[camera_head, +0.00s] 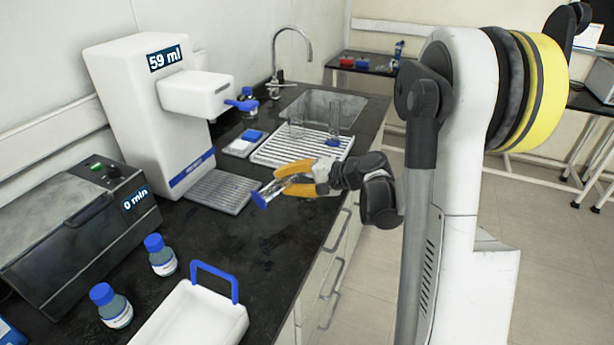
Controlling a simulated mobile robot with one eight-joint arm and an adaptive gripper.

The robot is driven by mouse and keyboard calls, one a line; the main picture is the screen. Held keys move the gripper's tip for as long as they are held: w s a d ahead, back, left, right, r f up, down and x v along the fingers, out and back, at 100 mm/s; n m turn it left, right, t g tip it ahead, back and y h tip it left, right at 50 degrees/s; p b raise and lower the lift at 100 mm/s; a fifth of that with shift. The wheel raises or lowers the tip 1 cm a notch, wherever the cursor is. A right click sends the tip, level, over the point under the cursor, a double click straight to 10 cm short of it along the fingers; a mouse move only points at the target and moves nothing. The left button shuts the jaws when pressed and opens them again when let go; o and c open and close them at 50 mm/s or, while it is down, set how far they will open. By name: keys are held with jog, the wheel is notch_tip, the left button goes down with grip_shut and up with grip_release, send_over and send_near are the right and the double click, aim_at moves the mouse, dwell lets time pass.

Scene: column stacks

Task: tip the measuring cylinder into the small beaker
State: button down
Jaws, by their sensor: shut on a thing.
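My gripper (279,182) has orange fingers and is shut on a clear measuring cylinder (273,190) with a blue end. It holds the cylinder above the front of the black counter, strongly tilted, with the blue end at lower left. The fingers hide its other end, and I cannot tell if there is liquid inside. Another tall clear vessel (334,120) with a blue base stands upright on the white slatted rack (270,155). A clear glass vessel (297,123) stands to its left. I cannot tell whether it is the small beaker.
A white dispenser (135,95) reading "59 ml" stands at the back left, with a grey drip grid (222,192). A dark box (75,235) reads "0 min". Two blue-capped bottles (160,257) (112,307) and a white tray (200,318) are in front. Counter below my gripper is clear.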

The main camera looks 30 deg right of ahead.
jog(key=shift+r+m+y, duration=0.2)
jog(key=shift+m+y, duration=0.1)
jog(key=shift+a+r, duration=0.15)
jog(key=shift+a, duration=0.1)
dwell(0.7)
jog(key=shift+d+r+m+y+b, duration=0.1)
jog(key=shift+r+m+y+b, duration=0.7)
jog(key=shift+m, duration=0.1)
dwell(0.9)
